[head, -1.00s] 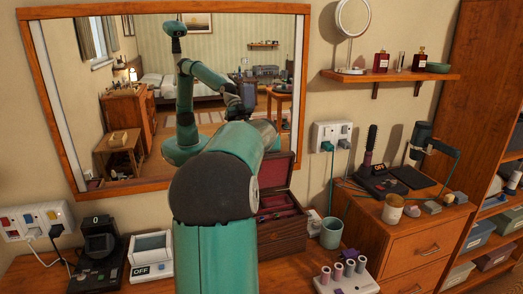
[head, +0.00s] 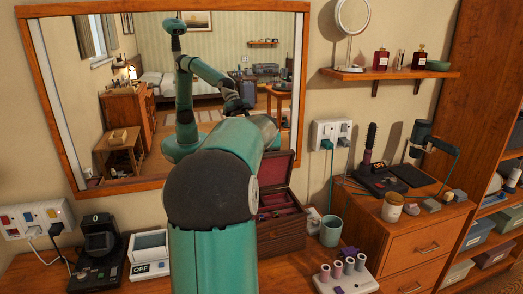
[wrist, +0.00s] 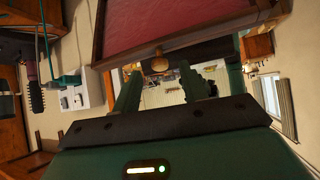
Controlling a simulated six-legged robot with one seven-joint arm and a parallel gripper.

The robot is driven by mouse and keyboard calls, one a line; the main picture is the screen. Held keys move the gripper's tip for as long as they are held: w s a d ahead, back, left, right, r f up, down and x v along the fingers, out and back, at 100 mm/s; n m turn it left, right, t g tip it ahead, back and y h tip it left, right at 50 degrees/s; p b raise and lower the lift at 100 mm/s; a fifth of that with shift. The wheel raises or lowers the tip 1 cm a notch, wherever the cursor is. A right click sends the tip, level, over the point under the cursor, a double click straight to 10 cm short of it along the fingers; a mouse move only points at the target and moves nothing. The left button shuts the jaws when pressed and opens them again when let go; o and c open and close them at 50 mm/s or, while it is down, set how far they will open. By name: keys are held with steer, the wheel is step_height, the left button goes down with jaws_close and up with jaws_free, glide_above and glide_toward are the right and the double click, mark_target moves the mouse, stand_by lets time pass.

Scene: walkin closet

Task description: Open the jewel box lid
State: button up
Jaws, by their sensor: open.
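The jewel box (head: 283,238) is a dark wooden box on the dresser, partly hidden behind my arm in the head view. Its red-lined lid (head: 277,172) stands raised at the back, and the red inside with small items shows. In the wrist view the lid's red lining (wrist: 165,22) and wooden edge fill the top, with a small brass knob (wrist: 159,63) on the edge. My gripper (wrist: 160,80) is open, its two fingers apart below the lid edge, with the knob between them in the picture. Whether the fingers touch the lid is unclear. The head view hides my gripper behind my arm.
A mirror (head: 120,183) hangs behind the box. A green cup (head: 331,231) and a white stand with several rollers (head: 343,281) are right of the box. A white device (head: 150,256) and a black one (head: 98,262) stand left.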

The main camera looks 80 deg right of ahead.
steer(key=v, duration=1.1)
steer(key=shift+s+a, duration=0.15)
steer(key=shift+a, duration=0.15)
steer(key=shift+r, duration=0.1)
steer(key=w+a+f+n+t+y, duration=0.1)
steer(key=w+a+n+t+y, duration=0.1)
steer(key=w+a, duration=0.75)
steer(key=w+a+f+n+t+y, duration=0.1)
steer(key=w+a+f+n+y, duration=0.15)
steer(key=w+a, duration=0.65)
steer(key=w+a+n+t+y, duration=0.1)
steer(key=w+a+n+t, duration=0.2)
steer(key=a, duration=1)
steer(key=s+a+f+n+g+y, duration=0.1)
steer(key=s+a+f+n+y, duration=0.1)
steer(key=a, duration=1.3)
steer(key=s+a+f+n+g+y, duration=0.2)
steer(key=a+f+n, duration=0.3)
steer(key=a, duration=0.9)
step_height(320, 180, down, 2)
steer(key=shift+s+a+f, duration=0.25)
steer(key=shift+s+a, duration=0.15)
steer(key=shift+s, duration=0.3)
